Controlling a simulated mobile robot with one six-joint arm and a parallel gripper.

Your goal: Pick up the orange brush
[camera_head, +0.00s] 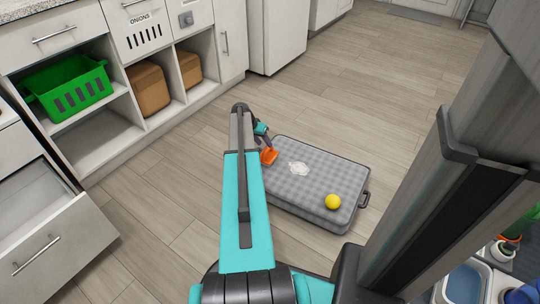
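The orange brush (269,156) is small in the head view, at the left end of a grey checked pet bed or case (318,172) on the floor. My gripper (265,143) is at the end of my teal arm, just above the brush in the picture. It points down toward the brush and appears very close to it or touching it. My arm and wrist hide part of the gripper. The fingers are too small to tell whether they are open or shut on the brush.
A yellow ball (333,202) and a pale crumpled item (298,169) lie on the grey case. A green basket (68,88) and brown boxes (150,88) sit in shelves at left. An open drawer (45,205) juts out. Wooden floor (370,85) is clear behind.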

